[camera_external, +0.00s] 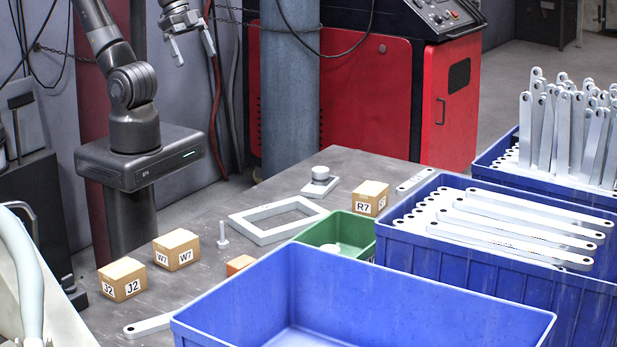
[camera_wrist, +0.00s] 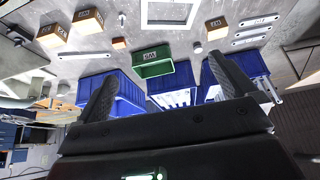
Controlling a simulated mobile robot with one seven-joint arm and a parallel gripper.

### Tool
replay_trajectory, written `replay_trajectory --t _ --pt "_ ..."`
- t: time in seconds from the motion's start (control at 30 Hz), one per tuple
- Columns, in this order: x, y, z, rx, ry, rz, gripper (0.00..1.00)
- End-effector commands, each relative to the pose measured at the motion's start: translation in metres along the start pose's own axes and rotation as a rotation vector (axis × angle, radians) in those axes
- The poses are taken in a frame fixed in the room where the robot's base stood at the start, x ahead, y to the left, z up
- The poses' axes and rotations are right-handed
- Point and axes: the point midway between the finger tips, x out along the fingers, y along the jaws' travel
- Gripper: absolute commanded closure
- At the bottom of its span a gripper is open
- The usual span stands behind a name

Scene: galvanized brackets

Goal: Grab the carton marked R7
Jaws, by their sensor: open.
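The carton marked R7 (camera_external: 370,197) is a small brown box with a white label, upright on the grey table behind the green bin. In the wrist view a carton (camera_wrist: 216,28) in the matching place, right of the frame, shows a label too small to read surely. My gripper (camera_external: 193,48) hangs high at the upper left, well away from the carton. In the wrist view its two dark fingers (camera_wrist: 163,66) are spread wide with nothing between them.
Cartons J2 (camera_external: 122,279) and W7 (camera_external: 176,249) stand at the table's left. A metal frame (camera_external: 278,219), a bolt (camera_external: 222,236) and the green bin (camera_external: 346,228) lie between them and R7. Blue crates (camera_external: 480,287) with brackets stand at the right.

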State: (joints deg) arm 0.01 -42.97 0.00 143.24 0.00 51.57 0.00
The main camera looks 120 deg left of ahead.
Motion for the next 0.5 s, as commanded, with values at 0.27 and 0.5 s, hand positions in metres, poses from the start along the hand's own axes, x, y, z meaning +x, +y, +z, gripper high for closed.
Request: replay_trajectory --t 0.27,0.5 --pt "0.007 -0.007 -0.030 -0.007 -0.037 -0.008 0.00" --pt "0.034 -0.025 -0.092 -0.019 -0.110 -0.022 0.00"
